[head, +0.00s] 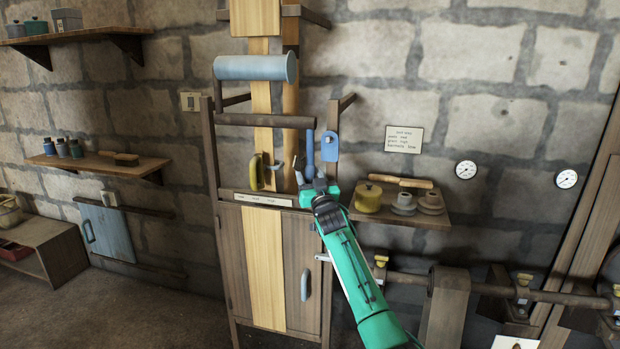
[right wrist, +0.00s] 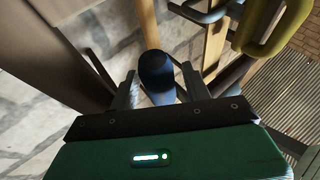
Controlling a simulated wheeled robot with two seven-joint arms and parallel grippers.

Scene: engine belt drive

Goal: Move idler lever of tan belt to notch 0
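A pale tan belt (head: 262,125) runs vertically through the wooden frame, with a browner belt (head: 290,98) beside it. A lever with a yellow handle (head: 254,172) stands in front of the tan belt; the yellow handle also shows at upper right in the right wrist view (right wrist: 275,28). A blue upright handle (head: 310,148) stands to the right of the belts. My right gripper (head: 309,178) is at its lower end. In the right wrist view, its fingers are apart on either side of a dark blue rounded handle end (right wrist: 156,72). The notches cannot be made out. My left gripper is out of view.
A light blue drum (head: 255,68) crosses the frame above. A blue tag (head: 329,146) hangs just right of the blue handle. A shelf (head: 400,213) with a yellow pot (head: 368,197) is close to the right of my arm. A cabinet (head: 300,248) stands below.

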